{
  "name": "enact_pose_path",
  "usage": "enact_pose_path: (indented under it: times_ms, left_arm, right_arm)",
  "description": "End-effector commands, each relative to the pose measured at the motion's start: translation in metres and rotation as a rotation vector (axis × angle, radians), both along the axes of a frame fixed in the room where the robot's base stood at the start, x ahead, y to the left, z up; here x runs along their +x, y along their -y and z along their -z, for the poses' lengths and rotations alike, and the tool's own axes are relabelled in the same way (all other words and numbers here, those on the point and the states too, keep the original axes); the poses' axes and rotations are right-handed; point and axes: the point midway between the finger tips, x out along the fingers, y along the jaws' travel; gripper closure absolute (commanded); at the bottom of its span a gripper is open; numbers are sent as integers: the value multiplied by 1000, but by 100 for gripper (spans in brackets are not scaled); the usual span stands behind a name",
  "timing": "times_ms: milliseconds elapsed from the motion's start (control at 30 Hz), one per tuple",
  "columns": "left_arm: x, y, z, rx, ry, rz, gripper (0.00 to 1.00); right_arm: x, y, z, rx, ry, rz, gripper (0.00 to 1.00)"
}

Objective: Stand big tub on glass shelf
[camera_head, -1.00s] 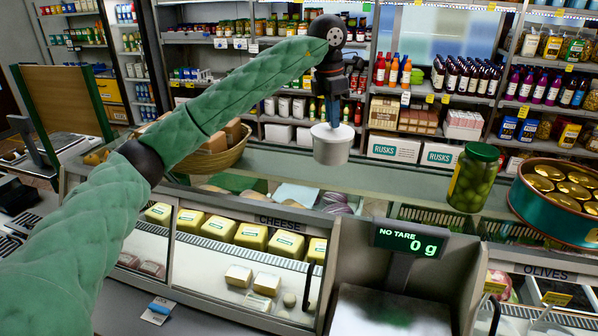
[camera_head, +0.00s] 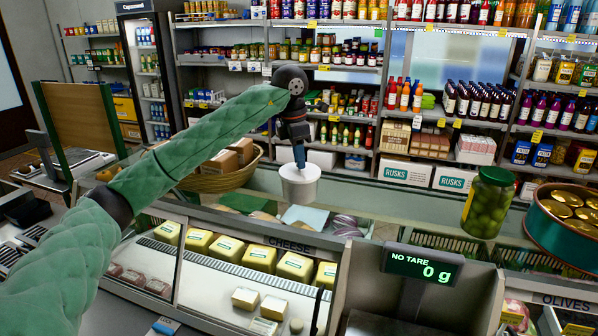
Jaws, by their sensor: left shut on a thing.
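My left gripper (camera_head: 299,160) is shut on a white tub (camera_head: 299,187), gripping it from above. The tub hangs upright over the cheese counter, in front of the back shelves. The glass shelf (camera_head: 400,212) runs along the counter top, and the tub's base shows against its left-middle part. I cannot tell whether the base touches the glass or is just above it. My right gripper is not in view.
A jar of green olives (camera_head: 487,203) and a round teal tin (camera_head: 565,232) stand on the right. A wicker basket (camera_head: 225,177) is left of the tub. A scale display (camera_head: 424,266) rises in front. The glass between tub and jar looks clear.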

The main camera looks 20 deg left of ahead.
Motion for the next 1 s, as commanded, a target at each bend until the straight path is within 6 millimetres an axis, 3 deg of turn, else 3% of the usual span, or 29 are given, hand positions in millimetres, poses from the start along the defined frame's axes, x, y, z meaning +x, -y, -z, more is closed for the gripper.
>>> enact_pose_path:
  times_ms: [367, 533, 867, 900, 1000]
  left_arm:
    - [0, -1, 39, -1, -1, -1, 100]
    - [0, 0, 40, -1, 0, -1, 100]
    - [0, 0, 42, 0, 0, -1, 100]
    - [0, 0, 42, 0, 0, -1, 75]
    - [0, 0, 42, 0, 0, -1, 61]
  right_arm:
    - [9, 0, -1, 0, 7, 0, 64]
    - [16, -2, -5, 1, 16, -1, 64]
    - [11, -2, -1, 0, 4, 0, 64]
    - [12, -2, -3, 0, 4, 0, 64]
    - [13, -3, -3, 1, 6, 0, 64]
